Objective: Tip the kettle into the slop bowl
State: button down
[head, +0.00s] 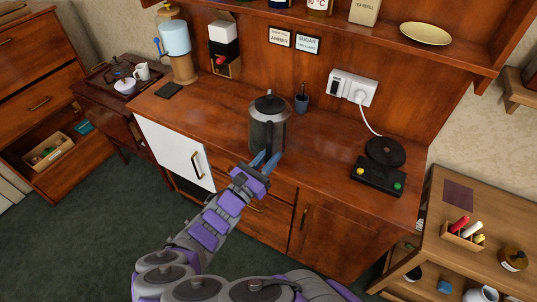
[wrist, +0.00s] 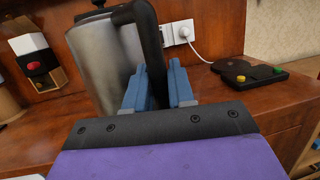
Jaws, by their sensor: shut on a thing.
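The kettle (head: 264,132) is a grey metal jug with a black lid and a black handle. It is upright over the middle of the wooden counter; I cannot tell whether its base touches the wood. My gripper (head: 265,160) is at the kettle's near side. In the wrist view my gripper's blue fingers (wrist: 158,72) are shut on the black handle (wrist: 150,35). I cannot identify a slop bowl for sure in either view.
A black kettle base (head: 385,152) and a box with coloured buttons (head: 378,178) lie at the counter's right. A small blue pot (head: 301,104) stands behind the kettle. A white socket (head: 352,88) is on the back panel. A side table at left holds crockery (head: 125,86).

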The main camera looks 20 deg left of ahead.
aim_at(267, 154)
jog(key=shift+r, duration=0.15)
notch_tip(267, 154, up, 3)
jog(key=p, duration=0.3)
jog(key=shift+f, duration=0.2)
dwell(0.5)
